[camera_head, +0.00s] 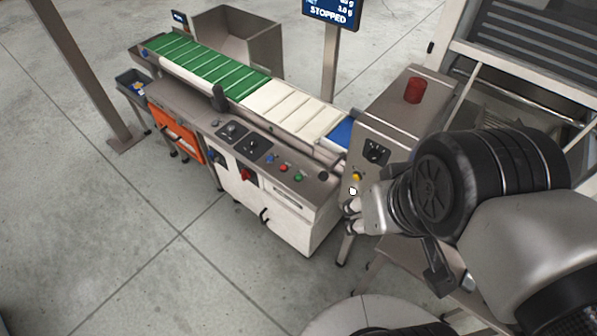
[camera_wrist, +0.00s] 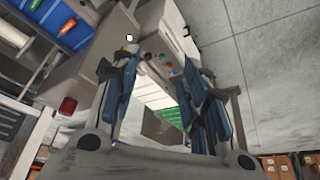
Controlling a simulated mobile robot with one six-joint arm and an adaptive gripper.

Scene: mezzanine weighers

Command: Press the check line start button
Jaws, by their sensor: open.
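The check line (camera_head: 215,89) is a long conveyor with green and white belt sections. Its front control panel carries a green button (camera_head: 298,178), a red button (camera_head: 283,168) and a blue one (camera_head: 268,158); their labels are unreadable. In the wrist view the panel's small coloured buttons (camera_wrist: 166,63) show beyond my fingers. A yellow button (camera_head: 357,176) and a white knob (camera_head: 352,191) show on the cabinet at the line's right end. My gripper (camera_head: 351,211) is open and empty, right of the panel, apart from the green button. Its fingers (camera_wrist: 160,78) flank the wrist view's centre.
A screen (camera_head: 331,13) on a post reads STOPPED. A red beacon (camera_head: 413,90) stands on the end cabinet (camera_head: 398,103). A grey open bin (camera_head: 240,38) is behind the belt. A dark post (camera_head: 85,75) stands left. The floor in front of the line is clear.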

